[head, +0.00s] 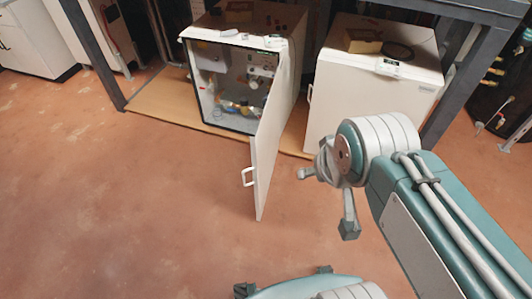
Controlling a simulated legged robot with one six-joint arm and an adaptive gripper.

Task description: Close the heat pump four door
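A white heat pump cabinet (287,22) stands open under a dark frame, with pipes and fittings showing inside. Its white door (272,135) hangs on the right side and swings out toward me over the floor. A white handle (248,177) sits near the door's free edge, on its left. I cannot read a number on the cabinet. My gripper (327,202) is to the right of the door, apart from it. Its fingers are spread open, with nothing visible between them.
A second white cabinet (335,100), shut, stands to the right of the open one. A dark metal frame post (95,55) stands at left. A wooden board (160,105) lies under the cabinets. The reddish floor (130,200) is clear left of the door.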

